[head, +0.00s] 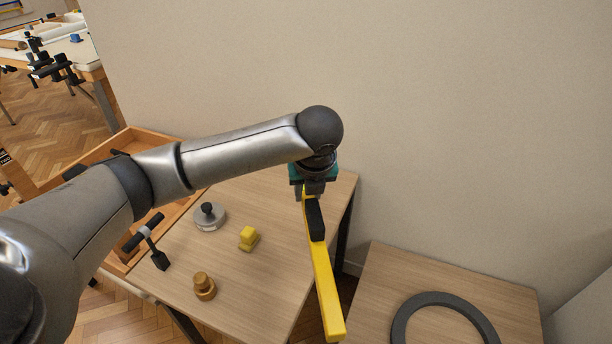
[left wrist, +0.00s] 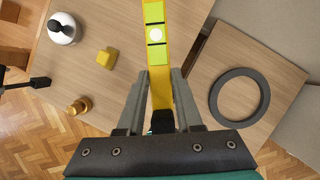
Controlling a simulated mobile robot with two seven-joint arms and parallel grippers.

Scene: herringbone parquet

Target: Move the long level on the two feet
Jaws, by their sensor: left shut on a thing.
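The long level is a yellow bar (head: 323,280) with a black part near its upper end. My left gripper (head: 313,190) is shut on it near that end, and the bar slants down toward the front, over the right edge of the table. In the left wrist view the level (left wrist: 157,82) runs up between my fingers (left wrist: 160,95), with a pale green vial window. A small stepped yellow block (head: 249,239) stands on the table, left of the level; it also shows in the left wrist view (left wrist: 107,58). I cannot tell which things are the two feet.
The wooden table (head: 275,200) also bears a grey knobbed weight (head: 211,217), a brass-coloured knob piece (head: 204,287) and a black T-handled tool (head: 150,240). A wooden tray (head: 115,140) is at left. A second table (head: 385,270) at right holds a dark ring (head: 402,318). A wall stands behind.

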